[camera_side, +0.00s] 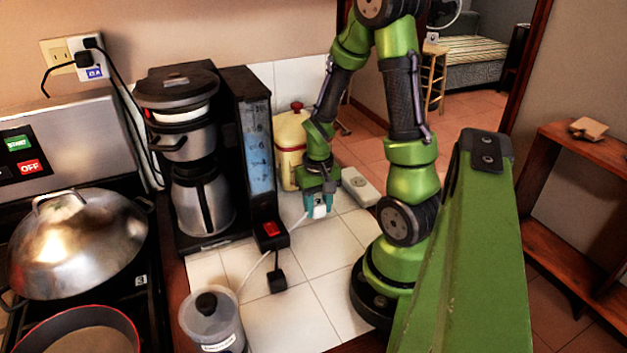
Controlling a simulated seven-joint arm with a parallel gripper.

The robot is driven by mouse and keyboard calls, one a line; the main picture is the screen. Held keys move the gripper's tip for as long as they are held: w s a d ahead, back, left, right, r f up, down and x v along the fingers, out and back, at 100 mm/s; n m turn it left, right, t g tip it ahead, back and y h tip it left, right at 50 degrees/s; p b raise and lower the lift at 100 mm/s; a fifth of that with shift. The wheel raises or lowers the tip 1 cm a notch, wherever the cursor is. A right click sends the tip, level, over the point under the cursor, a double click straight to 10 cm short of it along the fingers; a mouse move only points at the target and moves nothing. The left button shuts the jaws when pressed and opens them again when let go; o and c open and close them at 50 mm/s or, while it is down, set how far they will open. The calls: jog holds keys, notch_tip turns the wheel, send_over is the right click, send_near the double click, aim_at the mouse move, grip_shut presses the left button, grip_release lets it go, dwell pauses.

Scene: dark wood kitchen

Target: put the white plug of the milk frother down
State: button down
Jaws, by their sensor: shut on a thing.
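My gripper (319,207) hangs low over the white-tiled counter, right of the coffee maker, pointing down. It is shut on a small white plug (320,212). A pale cord runs from the plug down and left, passing behind the coffee maker's red-switch foot. The milk frother (212,322) seems to be the clear jar with a black knob at the front, with a white cord leading up from it. I cannot tell whether the plug touches the tiles.
The coffee maker (187,150) stands left of my gripper. A cream jug (290,145) stands close behind it. A power strip (358,185) lies to its right. A black plug (277,281) lies in front. Tiles between are partly clear.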

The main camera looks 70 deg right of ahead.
jog(key=shift+f, duration=0.1)
jog(key=shift+f, duration=0.5)
jog(key=c, duration=0.7)
grip_release()
jog(key=shift+o, duration=0.2)
jog(key=shift+r, duration=0.1)
